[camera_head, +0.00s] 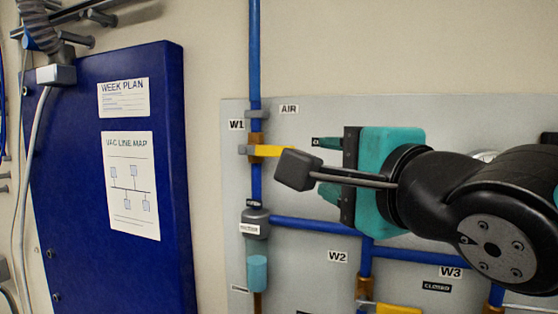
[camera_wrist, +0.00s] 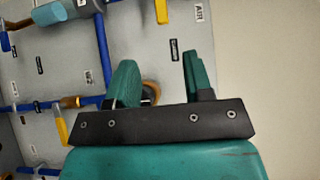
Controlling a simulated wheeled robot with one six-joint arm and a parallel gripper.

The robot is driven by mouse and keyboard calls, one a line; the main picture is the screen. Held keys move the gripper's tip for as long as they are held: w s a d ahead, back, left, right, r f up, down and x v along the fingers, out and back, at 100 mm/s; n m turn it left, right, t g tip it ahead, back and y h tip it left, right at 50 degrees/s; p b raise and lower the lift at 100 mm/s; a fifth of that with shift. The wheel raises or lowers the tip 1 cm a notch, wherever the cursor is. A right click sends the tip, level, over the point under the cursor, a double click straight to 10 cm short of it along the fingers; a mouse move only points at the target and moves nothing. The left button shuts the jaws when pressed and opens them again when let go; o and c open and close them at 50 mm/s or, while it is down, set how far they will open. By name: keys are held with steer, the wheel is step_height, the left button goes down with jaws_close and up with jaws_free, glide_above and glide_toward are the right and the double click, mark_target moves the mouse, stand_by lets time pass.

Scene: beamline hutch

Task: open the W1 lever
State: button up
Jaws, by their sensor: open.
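The W1 lever (camera_head: 270,151) is a yellow handle on the vertical blue pipe under the W1 label. It points right, crosswise to the pipe. Its right end is hidden behind a dark block on my arm. It also shows at the top of the wrist view (camera_wrist: 162,11), beyond my fingertips. My gripper (camera_head: 322,168) has teal fingers and is to the right of the lever, apart from it. In the wrist view the gripper (camera_wrist: 158,75) is open, with nothing between its fingers.
The grey panel (camera_head: 300,265) carries blue pipes, a W2 lever (camera_head: 398,309) below and a grey device (camera_head: 256,224) under W1. A dark label (camera_wrist: 174,50) shows between my fingers. A blue board (camera_head: 80,190) stands out at the left.

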mark_target(279, 151)
steer(key=p+x, duration=0.5)
steer(key=x, duration=1.1)
steer(key=shift+w, duration=0.15)
jaws_close()
